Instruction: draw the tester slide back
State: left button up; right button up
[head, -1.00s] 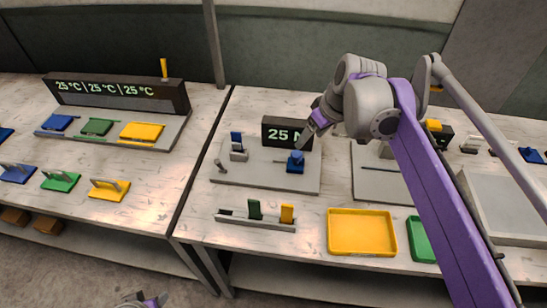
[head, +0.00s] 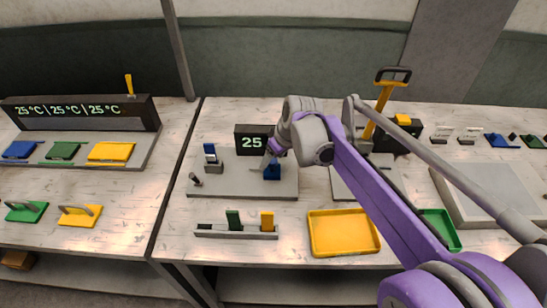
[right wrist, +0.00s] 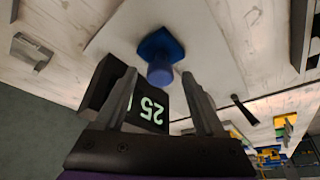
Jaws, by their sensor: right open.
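The tester is a grey plate (head: 235,186) with a black display (head: 251,139) reading 25; the rest of the display is hidden behind my arm in the head view. A blue slide with a round knob (head: 272,173) sits at the plate's right end. The right wrist view shows the blue slide's square base and knob (right wrist: 160,62). My right gripper (head: 270,160) is at the blue slide, pointing down at it. In the right wrist view its fingers (right wrist: 160,85) are open, with the knob between or just beyond their tips; contact cannot be told. My left gripper is out of view.
A grey holder (head: 212,159) with a blue piece stands on the plate's left part, near a small lever (head: 195,180). In front lie a rack (head: 236,232) with green and yellow pieces and a yellow tray (head: 343,250). A second grey plate (head: 345,185) is close on the right.

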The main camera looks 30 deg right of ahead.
grip_shut()
dwell(1.4)
